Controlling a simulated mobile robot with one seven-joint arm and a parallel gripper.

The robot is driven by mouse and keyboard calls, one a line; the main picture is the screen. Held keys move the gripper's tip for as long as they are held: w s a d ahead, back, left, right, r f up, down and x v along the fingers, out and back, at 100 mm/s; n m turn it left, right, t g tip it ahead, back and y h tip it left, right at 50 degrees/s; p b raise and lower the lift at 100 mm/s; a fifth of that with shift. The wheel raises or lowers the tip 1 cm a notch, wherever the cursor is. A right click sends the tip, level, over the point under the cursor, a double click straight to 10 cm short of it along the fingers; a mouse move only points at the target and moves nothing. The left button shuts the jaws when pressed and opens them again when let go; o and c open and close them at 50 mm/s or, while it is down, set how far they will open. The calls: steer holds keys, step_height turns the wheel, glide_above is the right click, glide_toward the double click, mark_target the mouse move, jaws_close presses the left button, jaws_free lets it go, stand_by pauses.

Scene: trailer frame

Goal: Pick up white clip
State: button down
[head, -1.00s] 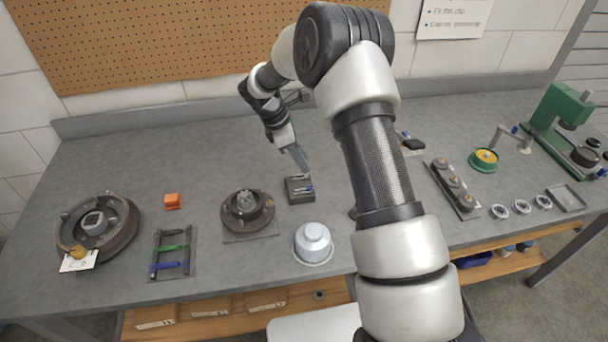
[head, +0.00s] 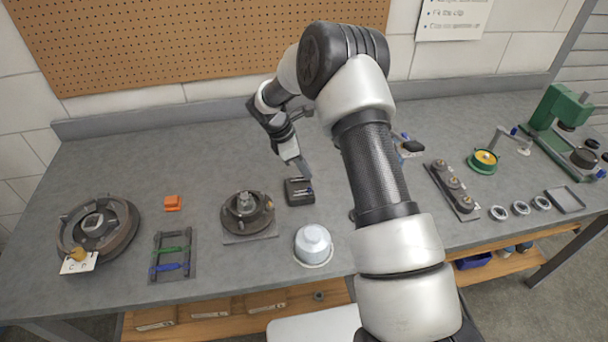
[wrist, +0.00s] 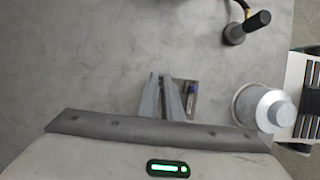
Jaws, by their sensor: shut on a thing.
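My gripper (head: 307,175) is at the back edge of a small dark holder block (head: 299,193) on the bench, pointing down. In the wrist view its two long grey fingers (wrist: 161,80) are close together beside the holder (wrist: 189,84). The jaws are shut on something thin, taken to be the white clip. The clip itself is too small and too hidden between the fingers to make out. A thin blue and pale piece (wrist: 190,92) shows in the holder, to the right of the fingers.
A silver canister (head: 313,242) stands just in front of the holder. A dark hub on a plate (head: 247,213) is to its left, with an orange block (head: 172,203) and a rack (head: 173,256) farther left. The bench behind is clear.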

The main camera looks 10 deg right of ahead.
steer(key=shift+r, duration=0.15)
step_height(320, 180, up, 13)
steer(key=p, duration=0.2)
steer(key=shift+r+p, duration=0.15)
steer(key=shift+p, duration=0.25)
stand_by(0.4)
